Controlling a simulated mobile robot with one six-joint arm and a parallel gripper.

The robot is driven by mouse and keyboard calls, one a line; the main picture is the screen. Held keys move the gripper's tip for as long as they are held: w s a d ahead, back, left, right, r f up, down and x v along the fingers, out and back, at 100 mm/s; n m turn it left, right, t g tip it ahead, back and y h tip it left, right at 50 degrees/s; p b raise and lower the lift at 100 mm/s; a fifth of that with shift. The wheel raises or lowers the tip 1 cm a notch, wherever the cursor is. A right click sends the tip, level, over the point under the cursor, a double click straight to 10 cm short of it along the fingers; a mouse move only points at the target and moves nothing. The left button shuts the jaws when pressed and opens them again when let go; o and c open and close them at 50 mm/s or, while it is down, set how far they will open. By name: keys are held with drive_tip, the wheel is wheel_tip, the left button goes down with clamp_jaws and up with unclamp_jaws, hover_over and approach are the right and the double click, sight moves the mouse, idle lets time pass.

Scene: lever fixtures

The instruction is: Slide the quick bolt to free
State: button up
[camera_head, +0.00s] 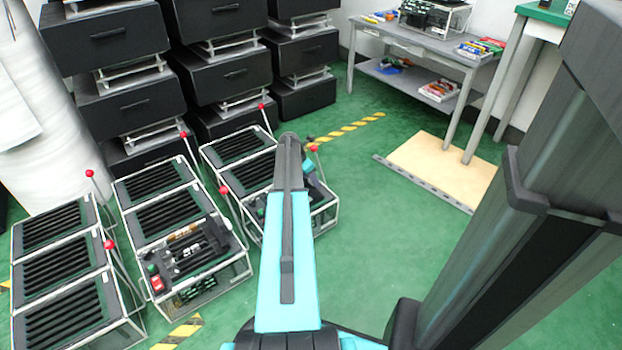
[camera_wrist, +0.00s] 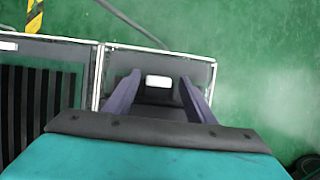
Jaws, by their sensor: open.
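My gripper (camera_wrist: 160,80) is open in the wrist view, one finger on each side of a small white rectangular piece on a dark fixture top (camera_wrist: 203,72). I cannot tell whether the fingers touch anything. In the head view my own arm covers most of this fixture (camera_head: 325,212), and the gripper's fingers cannot be made out. No part is clearly identifiable as the quick bolt. A neighbouring fixture (camera_head: 200,272) carries a dark panel with several small rods and a red button.
Frames with black slatted tops (camera_head: 60,265) stand at the left, with thin levers tipped by red balls (camera_head: 224,190) beside them. Black drawer units (camera_head: 222,75) stand behind. A grey table (camera_head: 420,45) stands at the back right.

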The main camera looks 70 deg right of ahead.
clamp_jaws()
drive_tip(key=shift+s+d+r+p, duration=0.15)
drive_tip(key=shift+s+d+p, duration=0.4)
drive_tip(key=shift+p, duration=0.35)
drive_tip(key=shift+s+d+p, duration=0.3)
drive_tip(key=shift+d+p, duration=0.25)
drive_tip(key=shift+p, duration=0.1)
drive_tip(key=shift+s+d+p, duration=0.3)
drive_tip(key=shift+d+p, duration=0.25)
drive_tip(key=shift+p, duration=0.05)
drive_tip(key=shift+s+d+f+p, duration=0.2)
drive_tip(key=shift+s+d+p, duration=0.35)
drive_tip(key=shift+s+d, duration=0.05)
drive_tip(key=shift+c, duration=1.2)
unclamp_jaws()
drive_tip(key=shift+o, duration=1.2)
drive_tip(key=shift+w, duration=0.15)
